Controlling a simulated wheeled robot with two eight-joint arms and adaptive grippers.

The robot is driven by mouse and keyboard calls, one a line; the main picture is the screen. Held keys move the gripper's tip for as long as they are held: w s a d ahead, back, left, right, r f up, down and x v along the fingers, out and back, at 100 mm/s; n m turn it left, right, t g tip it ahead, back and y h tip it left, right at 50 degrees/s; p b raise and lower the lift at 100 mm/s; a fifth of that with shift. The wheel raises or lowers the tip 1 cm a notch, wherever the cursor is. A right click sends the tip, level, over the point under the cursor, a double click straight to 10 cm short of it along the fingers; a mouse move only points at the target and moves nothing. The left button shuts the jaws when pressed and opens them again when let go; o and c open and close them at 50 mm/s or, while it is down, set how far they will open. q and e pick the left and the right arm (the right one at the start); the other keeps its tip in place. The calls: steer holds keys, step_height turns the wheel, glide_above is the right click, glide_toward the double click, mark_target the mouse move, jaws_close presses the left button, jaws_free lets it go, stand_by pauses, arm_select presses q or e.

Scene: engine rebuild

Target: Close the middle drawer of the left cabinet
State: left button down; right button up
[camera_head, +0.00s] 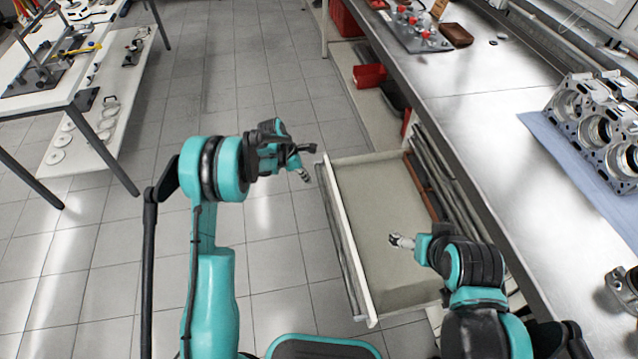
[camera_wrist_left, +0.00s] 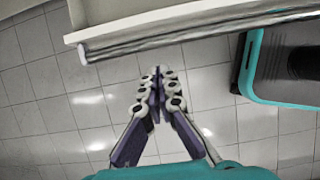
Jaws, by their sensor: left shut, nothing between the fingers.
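The drawer (camera_head: 347,245) is pulled well out to the left from the cabinet under the long workbench, and its pale interior looks empty. My left gripper (camera_head: 305,162) is shut and empty just outside the drawer, near its far front corner. In the left wrist view the shut fingertips (camera_wrist_left: 158,85) are over the floor, apart from the drawer front (camera_wrist_left: 110,25) and its long bar handle (camera_wrist_left: 180,38). My right gripper (camera_head: 398,241) is above the open drawer; its fingers are too small to tell open from shut. Other drawer fronts are partly hidden by the bench and right arm.
The metal workbench (camera_head: 490,130) runs along the right, with engine blocks (camera_head: 600,130) on a blue mat. A red bin (camera_head: 369,76) stands on a low shelf beyond the drawer. A white table (camera_head: 60,75) with tools is at the far left. The tiled floor between is clear.

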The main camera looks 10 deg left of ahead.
mark_target(324, 193)
arm_select(q)
steer(key=b+x, duration=0.1)
steer(key=x, duration=0.2)
steer(key=d+b+x, duration=0.1)
steer(key=b+x, duration=0.1)
steer(key=x, duration=0.2)
steer(key=d+r+b+x, duration=0.1)
steer(key=x, duration=0.2)
steer(key=shift+w+d+f, duration=0.2)
steer(key=shift+w+f, duration=0.05)
steer(key=shift+w, duration=0.1)
steer(key=shift+w+d+r+b, duration=0.2)
steer(key=shift+d+b, duration=0.2)
steer(key=shift+d, duration=0.15)
arm_select(e)
steer(key=shift+f, duration=2.5)
